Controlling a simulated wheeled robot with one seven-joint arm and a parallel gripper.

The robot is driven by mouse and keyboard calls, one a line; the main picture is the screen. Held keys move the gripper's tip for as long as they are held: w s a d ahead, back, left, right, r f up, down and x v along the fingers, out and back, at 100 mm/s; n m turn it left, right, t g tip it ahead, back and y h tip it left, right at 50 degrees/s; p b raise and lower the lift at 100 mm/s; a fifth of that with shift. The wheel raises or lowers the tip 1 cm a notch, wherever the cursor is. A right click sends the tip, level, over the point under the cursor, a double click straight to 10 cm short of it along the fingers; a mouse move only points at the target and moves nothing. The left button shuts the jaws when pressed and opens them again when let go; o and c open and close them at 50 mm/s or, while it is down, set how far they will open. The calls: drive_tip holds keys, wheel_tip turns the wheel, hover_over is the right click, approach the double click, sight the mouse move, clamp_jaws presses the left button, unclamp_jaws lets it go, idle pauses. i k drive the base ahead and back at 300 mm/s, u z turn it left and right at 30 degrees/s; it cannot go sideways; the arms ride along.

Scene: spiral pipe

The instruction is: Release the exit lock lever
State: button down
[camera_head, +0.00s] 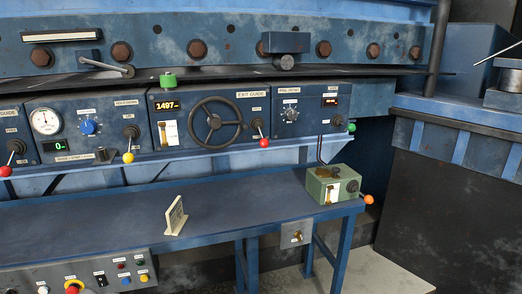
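The panel labelled EXIT GUIDE (236,140) is on the blue machine front, with a dark handwheel (213,122) and a lit display (167,105) reading about 1497. A lever with a red knob (264,142) hangs down from a pivot at the panel's right side, under a small label too small to read; it may be the lock lever. My gripper is not in view.
Left are a yellow-knobbed lever (128,157), a red-knobbed lever (5,171) and a dial gauge (45,121). A blue bench (110,217) runs below, bearing an upright pale plate (175,216) and a green box (333,184). The bench's middle is mostly clear.

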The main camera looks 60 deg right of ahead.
sight(263, 142)
drive_tip(key=z, duration=0.7)
drive_tip(key=i, duration=0.8)
drive_tip(key=z, duration=0.8)
